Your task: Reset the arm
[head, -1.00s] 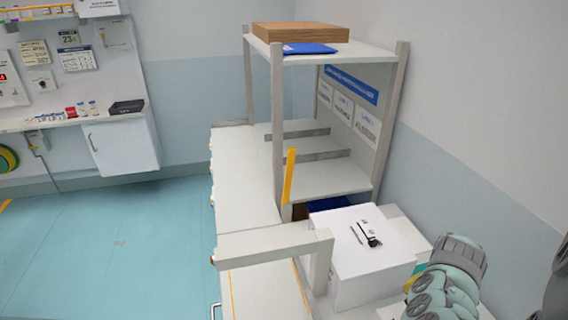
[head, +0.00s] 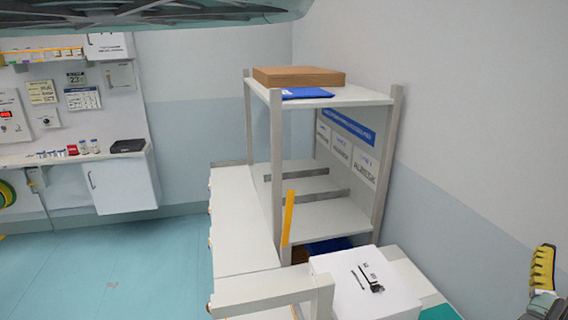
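A large dark grey-green part (head: 150,14) crosses the top edge of the head view, very close to the camera. It seems to be part of my arm. A yellow ridged piece on a dark grey base (head: 543,268) shows at the lower right edge, cut off by the frame; I cannot tell whether it is mine.
A shelf unit (head: 340,97) bears a cardboard box (head: 298,76) and a blue flat packet (head: 306,93). A white box (head: 350,285) stands in front. A bench with small bottles (head: 125,160) is at the left. The teal floor (head: 120,265) is clear.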

